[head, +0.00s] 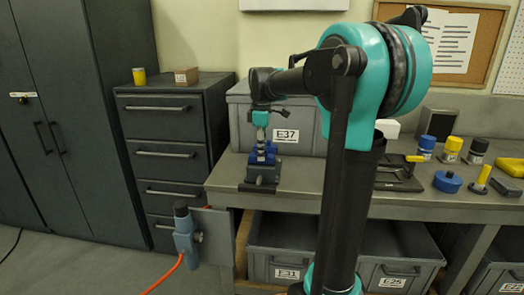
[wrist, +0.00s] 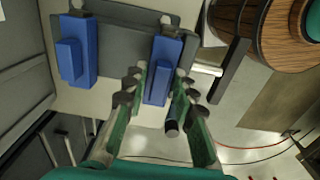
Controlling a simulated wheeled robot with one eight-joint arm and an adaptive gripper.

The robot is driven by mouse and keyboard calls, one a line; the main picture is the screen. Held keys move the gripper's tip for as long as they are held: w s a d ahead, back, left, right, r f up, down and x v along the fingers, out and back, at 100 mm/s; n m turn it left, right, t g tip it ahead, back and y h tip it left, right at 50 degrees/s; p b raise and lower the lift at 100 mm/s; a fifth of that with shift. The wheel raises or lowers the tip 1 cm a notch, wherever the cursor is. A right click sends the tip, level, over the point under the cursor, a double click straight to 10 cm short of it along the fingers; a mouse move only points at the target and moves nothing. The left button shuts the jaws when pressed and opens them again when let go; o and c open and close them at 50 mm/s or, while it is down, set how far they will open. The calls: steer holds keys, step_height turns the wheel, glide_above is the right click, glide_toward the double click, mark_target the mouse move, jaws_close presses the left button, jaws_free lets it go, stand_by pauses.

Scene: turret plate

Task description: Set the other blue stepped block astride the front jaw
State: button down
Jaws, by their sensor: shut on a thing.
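The vise (head: 262,180) stands at the left end of the bench, with blue pieces in and around it. In the wrist view, one blue stepped block (wrist: 76,52) is at the left on the grey vise (wrist: 118,50), apart from my gripper. The other blue stepped block (wrist: 161,72) lies between my fingers. My gripper (wrist: 160,88) is shut on it, with a finger along each side. In the head view my gripper (head: 261,136) is pointing down, just above the vise. I cannot tell whether the held block is seated on the front jaw, as its underside is hidden.
A grey bin marked E37 (head: 290,137) stands close behind the vise. A handle with an orange cable (head: 184,235) hangs at the bench's left end. Jars and a blue round piece (head: 447,182) are at the right. A round wood-grained thing (wrist: 262,32) shows in the wrist view.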

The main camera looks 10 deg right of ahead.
steer(key=shift+f, duration=0.35)
stand_by(0.7)
steer(key=c, duration=1.2)
jaws_free()
steer(key=shift+o, duration=0.2)
step_height(320, 180, up, 12)
steer(key=shift+r, duration=0.15)
steer(key=shift+s, duration=0.1)
